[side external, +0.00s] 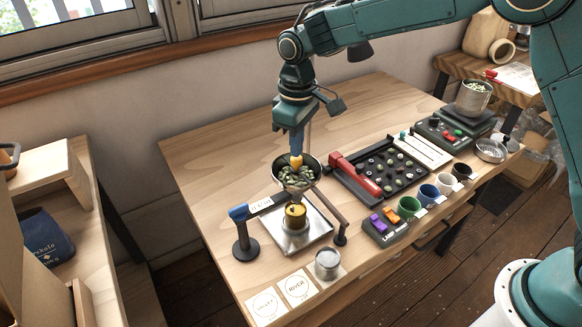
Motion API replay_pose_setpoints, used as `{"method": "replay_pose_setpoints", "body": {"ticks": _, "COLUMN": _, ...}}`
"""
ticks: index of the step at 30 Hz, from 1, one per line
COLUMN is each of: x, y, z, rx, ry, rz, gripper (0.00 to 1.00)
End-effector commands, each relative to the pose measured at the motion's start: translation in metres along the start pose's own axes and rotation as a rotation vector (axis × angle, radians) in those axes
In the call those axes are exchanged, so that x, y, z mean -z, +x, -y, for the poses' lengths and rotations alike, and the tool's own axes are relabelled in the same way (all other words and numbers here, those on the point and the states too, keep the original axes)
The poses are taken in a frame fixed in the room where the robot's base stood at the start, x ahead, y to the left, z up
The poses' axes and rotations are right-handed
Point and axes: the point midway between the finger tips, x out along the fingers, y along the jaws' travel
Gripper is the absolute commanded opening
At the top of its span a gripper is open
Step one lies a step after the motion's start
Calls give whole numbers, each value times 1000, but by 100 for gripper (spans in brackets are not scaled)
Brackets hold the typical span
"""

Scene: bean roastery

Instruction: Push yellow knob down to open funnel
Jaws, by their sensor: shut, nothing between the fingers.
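The funnel (279,170) is a dark-rimmed metal bowl filled with green beans, held above a square metal tray. The yellow knob (296,161) stands up in the middle of the funnel, above the beans. My gripper (296,149) points straight down with its fingers shut and empty. Its tips are right above the knob; I cannot tell whether they touch it. A yellow cup-like piece (295,217) stands below the funnel on the metal tray (316,240). The funnel's outlet is hard to make out.
A blue-ended lever (239,213) on a black post stands left of the tray. Right are a red-handled bean tray (381,170), several coloured cups (428,194) and a scale (468,120). The table's back left is clear.

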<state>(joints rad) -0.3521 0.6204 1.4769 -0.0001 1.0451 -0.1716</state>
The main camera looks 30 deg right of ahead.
Motion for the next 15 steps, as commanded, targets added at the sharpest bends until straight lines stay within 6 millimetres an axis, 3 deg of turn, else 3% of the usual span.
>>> {"method": "replay_pose_setpoints", "body": {"ticks": 15, "x": 0, "y": -19, "z": 0, "rx": 0, "ry": 0, "rz": -2, "gripper": 0}}
